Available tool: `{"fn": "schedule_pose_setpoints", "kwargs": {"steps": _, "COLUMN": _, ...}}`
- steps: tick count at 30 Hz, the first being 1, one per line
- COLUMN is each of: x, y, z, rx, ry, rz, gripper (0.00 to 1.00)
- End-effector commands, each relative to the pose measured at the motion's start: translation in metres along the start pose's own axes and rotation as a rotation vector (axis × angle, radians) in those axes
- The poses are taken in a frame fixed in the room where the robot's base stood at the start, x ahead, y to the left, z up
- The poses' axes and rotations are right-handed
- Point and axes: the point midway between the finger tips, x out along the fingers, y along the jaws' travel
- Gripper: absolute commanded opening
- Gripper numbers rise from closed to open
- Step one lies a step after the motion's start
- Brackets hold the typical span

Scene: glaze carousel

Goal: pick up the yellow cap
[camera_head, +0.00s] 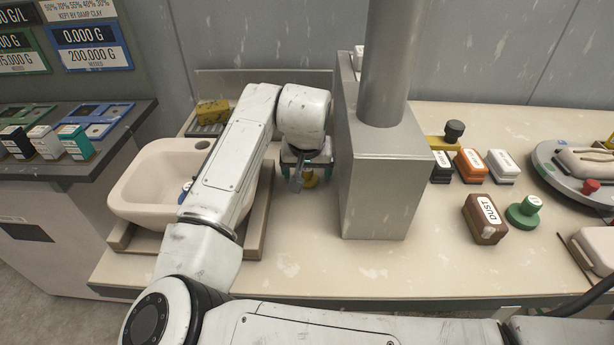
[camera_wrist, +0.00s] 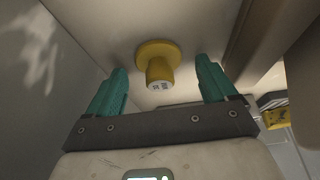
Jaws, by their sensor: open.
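The yellow cap (camera_wrist: 158,68) stands on the pale bench top in the wrist view, with a wide round flange and a narrower knob bearing small dark print. In the head view my gripper (camera_head: 297,178) points down beside the grey block. No contact between fingers and cap is visible.
A grey block with a post (camera_head: 380,185) stands close right of my gripper. A white basin (camera_head: 140,190) is on the left. A yellow sponge-like block (camera_head: 213,112) lies behind it. Right of the post are a dust box (camera_head: 484,218), a green knob (camera_head: 523,212) and several small boxes.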

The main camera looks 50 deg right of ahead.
Motion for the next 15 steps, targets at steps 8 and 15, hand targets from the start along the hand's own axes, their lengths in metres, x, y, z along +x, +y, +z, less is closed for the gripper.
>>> {"fn": "schedule_pose_setpoints", "kwargs": {"steps": 8, "x": -0.0002, "y": 0.0001, "z": -0.0001, "rx": 0.0, "ry": 0.0, "rz": 0.0, "gripper": 0.76}}
{"fn": "schedule_pose_setpoints", "kwargs": {"steps": 15, "x": -0.0003, "y": 0.0001, "z": -0.0001, "rx": 0.0, "ry": 0.0, "rz": 0.0, "gripper": 0.53}}
